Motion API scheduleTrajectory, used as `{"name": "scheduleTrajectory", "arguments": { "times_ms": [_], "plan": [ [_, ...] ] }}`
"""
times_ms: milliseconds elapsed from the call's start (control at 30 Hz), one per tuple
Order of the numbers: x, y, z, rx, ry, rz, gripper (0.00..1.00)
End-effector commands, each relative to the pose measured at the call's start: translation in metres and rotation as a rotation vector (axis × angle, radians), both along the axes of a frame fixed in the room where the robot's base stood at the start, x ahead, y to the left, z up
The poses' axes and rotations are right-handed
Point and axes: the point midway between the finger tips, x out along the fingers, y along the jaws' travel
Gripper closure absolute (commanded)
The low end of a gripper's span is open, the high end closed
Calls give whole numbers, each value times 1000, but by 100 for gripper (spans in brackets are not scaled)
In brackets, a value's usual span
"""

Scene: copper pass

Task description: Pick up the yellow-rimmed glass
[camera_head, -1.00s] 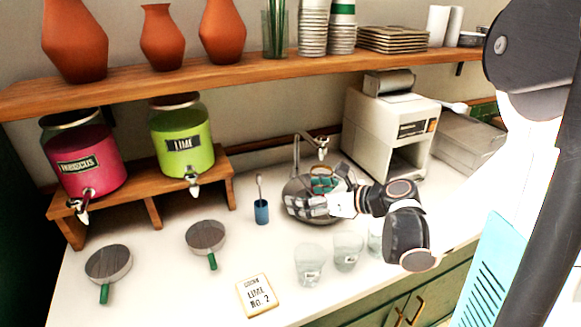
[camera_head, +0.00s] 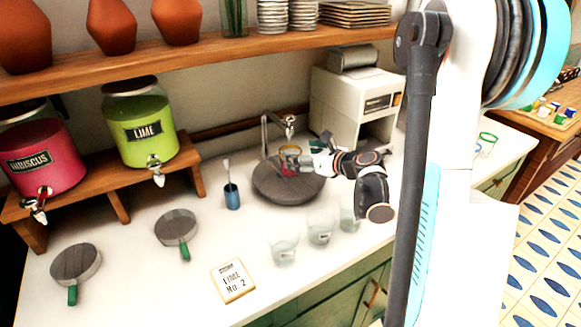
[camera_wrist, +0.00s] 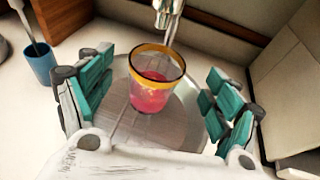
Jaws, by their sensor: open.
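The yellow-rimmed glass (camera_wrist: 155,82) is clear with pink liquid in its bottom. It stands upright on the round grey drain tray (camera_wrist: 190,125) below the tap, between my open gripper's fingers in the wrist view. My gripper (camera_wrist: 152,92) has its teal pads well apart on both sides of the glass, touching neither side as far as I can see.
A metal tap (camera_head: 265,135) rises behind the tray. A blue cup (camera_head: 232,197) stands left of it, and a white machine (camera_head: 350,105) stands behind right. Several clear glasses (camera_head: 283,248) stand in front. A lime card (camera_head: 233,280) lies front left.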

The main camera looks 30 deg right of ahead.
Motion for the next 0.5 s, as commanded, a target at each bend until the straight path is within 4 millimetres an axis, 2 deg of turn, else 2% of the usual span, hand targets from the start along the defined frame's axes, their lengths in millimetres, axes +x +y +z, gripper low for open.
{"name": "scheduleTrajectory", "arguments": {
  "times_ms": [167,400,500],
  "plan": [
    [10,3,-5,0,0,1,17],
    [41,13,-16,1,0,3,17],
    [48,14,-17,1,0,0,17]
  ]
}}
